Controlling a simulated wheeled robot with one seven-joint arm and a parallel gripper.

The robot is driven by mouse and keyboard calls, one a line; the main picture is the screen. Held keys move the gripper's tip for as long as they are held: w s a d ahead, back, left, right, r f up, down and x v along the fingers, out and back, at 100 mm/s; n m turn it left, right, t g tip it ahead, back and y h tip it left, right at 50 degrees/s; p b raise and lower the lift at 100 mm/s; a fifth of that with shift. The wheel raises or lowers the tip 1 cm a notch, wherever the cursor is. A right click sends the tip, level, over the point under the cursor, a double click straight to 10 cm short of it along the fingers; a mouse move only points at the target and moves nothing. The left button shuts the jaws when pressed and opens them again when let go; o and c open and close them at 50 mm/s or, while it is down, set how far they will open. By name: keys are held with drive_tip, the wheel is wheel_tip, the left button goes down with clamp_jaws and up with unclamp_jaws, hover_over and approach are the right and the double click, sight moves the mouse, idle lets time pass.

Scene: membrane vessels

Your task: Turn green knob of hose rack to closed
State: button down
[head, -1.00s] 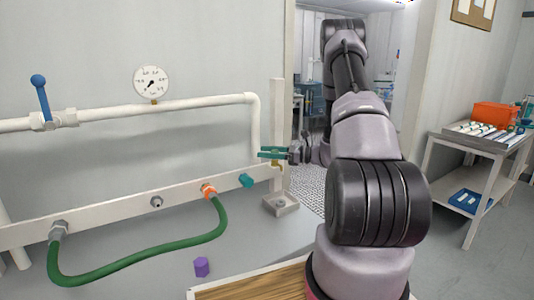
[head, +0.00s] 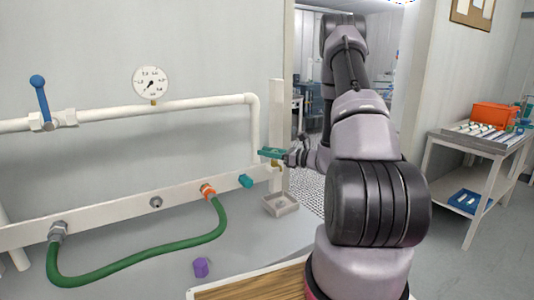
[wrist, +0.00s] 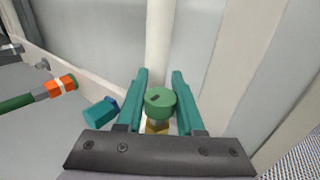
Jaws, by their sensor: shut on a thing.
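The green knob (wrist: 160,101) sits on a brass fitting (wrist: 157,127) at the foot of a white pipe in the wrist view. A small dark mark shows on its top face. My gripper (wrist: 160,82) has its two teal fingers on either side of the knob and is shut on it. In the head view my gripper (head: 272,153) is at the right end of the hose rack (head: 130,207), and its fingers hide most of the knob. A green hose (head: 140,262) loops below the rack between a grey fitting (head: 57,232) and an orange coupling (head: 207,190).
A teal plug (head: 246,181) sticks out from the rack left of my gripper. A gauge (head: 153,83) and blue lever (head: 40,98) are on the upper pipe. A cart (head: 470,160) stands right.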

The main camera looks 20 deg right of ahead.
drive_tip(key=c, duration=0.5)
unclamp_jaws()
drive_tip(key=shift+c, duration=0.2)
drive_tip(key=shift+s, duration=0.1)
drive_tip(key=v, duration=1)
drive_tip(key=shift+s+d, duration=0.2)
drive_tip(key=shift+d, duration=0.05)
drive_tip(key=shift+r, duration=0.1)
drive_tip(key=s+a+r+n+g+h, duration=0.1)
drive_tip(key=s+a+r+n+g, duration=0.95)
drive_tip(key=a+r+n, duration=0.45)
drive_tip(key=s+r+n+t+h, duration=0.4)
drive_tip(key=s+r+n+h, duration=0.4)
drive_tip(key=s+r, duration=0.3)
drive_tip(key=shift+s+t+h, duration=0.35)
drive_tip(key=shift+s+h, duration=0.05)
drive_tip(key=shift+h, duration=0.4)
